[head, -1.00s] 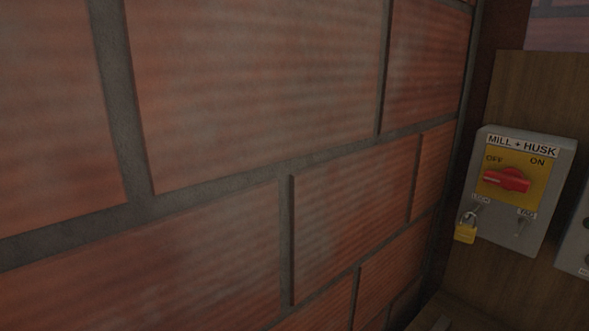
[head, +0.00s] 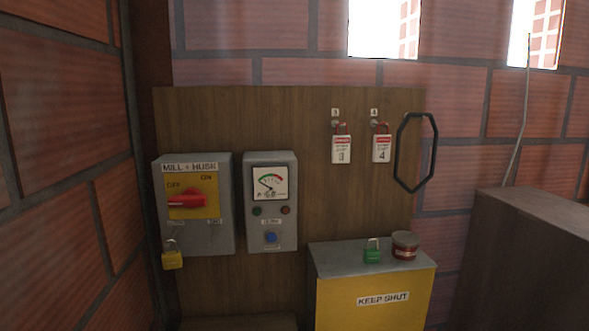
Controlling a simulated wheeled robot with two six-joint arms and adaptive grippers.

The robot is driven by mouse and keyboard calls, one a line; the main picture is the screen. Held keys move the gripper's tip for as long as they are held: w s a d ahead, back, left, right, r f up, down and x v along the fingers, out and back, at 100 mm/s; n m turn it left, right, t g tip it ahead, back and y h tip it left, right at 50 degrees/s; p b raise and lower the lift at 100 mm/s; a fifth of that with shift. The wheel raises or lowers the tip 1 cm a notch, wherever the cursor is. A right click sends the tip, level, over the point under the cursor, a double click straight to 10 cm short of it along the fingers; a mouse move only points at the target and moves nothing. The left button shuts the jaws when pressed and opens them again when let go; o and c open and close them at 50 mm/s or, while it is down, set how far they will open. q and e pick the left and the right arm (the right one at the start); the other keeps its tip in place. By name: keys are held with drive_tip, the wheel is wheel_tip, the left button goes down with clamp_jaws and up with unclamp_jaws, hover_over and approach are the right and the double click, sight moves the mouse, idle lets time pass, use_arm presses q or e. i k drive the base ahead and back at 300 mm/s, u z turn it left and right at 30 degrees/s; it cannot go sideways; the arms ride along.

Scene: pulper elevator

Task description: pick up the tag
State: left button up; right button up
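Two white tags with red tops hang from pegs on the upper right of the wooden board. One is tag 3 (head: 341,149), and to its right is tag 4 (head: 381,148). Each has a reddish loop at its top and a small number plate above its peg. Neither of my grippers is in view.
A grey MILL + HUSK switch box (head: 222,232) with a red handle and a yellow padlock (head: 172,260) is at left. A meter box (head: 284,228) is beside it. A KEEP SHUT box (head: 345,300) carries a green padlock (head: 372,256) and a round tin (head: 405,251). A black loop (head: 398,150) hangs right.

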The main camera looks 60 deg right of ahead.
sight(341, 149)
drive_tip(key=u, duration=1.3)
drive_tip(key=k, duration=1.35)
drive_tip(key=z, duration=1.3)
